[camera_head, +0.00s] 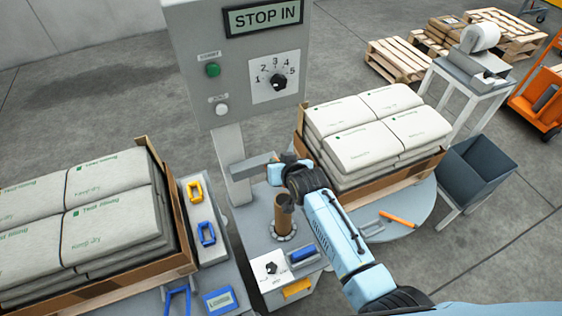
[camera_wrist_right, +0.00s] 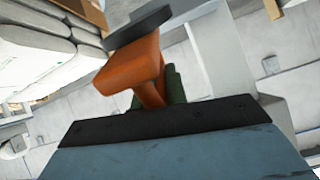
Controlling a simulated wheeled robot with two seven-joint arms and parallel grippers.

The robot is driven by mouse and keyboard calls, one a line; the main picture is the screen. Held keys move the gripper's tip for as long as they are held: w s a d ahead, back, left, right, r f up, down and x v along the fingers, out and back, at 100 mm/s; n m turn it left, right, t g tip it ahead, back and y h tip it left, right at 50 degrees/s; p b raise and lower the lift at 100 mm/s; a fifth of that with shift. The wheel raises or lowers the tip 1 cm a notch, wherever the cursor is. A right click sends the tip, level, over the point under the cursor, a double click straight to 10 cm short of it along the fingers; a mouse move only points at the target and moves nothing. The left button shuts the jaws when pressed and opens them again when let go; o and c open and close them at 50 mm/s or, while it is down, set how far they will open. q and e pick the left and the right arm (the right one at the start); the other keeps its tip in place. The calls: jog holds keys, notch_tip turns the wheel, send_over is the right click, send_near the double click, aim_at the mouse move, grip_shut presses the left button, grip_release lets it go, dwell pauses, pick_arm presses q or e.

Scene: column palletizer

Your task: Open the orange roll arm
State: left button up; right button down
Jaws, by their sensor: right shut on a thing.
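My right gripper (camera_head: 286,172) reaches in from the lower right, beside the end of a short grey bar (camera_head: 252,165) at the machine column. It is shut. In the right wrist view an orange-brown piece (camera_wrist_right: 133,68), which looks like the orange roll arm, stands right in front of the palm, with a black block at its upper end. The exact grip is partly hidden. In the head view the gripper covers most of this spot. A brown upright core (camera_head: 283,217) stands on the grey cabinet just below the gripper. My left gripper is not in view.
The column's panel (camera_head: 243,90) reads STOP IN and has a dial. Stacked sacks (camera_head: 362,120) stand behind the gripper to the right; more sacks (camera_head: 85,200) are at left. An orange bar (camera_head: 398,218) lies on the round table. A dark bin (camera_head: 478,165) stands at right.

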jog(key=shift+w+a+r, duration=0.1)
jog(key=shift+a, duration=0.05)
dwell(0.4)
jog(key=c, duration=1.5)
grip_release()
jog(key=shift+o, duration=0.2)
jog(key=shift+r, duration=0.1)
jog(key=p+v, duration=0.2)
jog(key=v, duration=1.1)
jog(key=shift+r, duration=0.15)
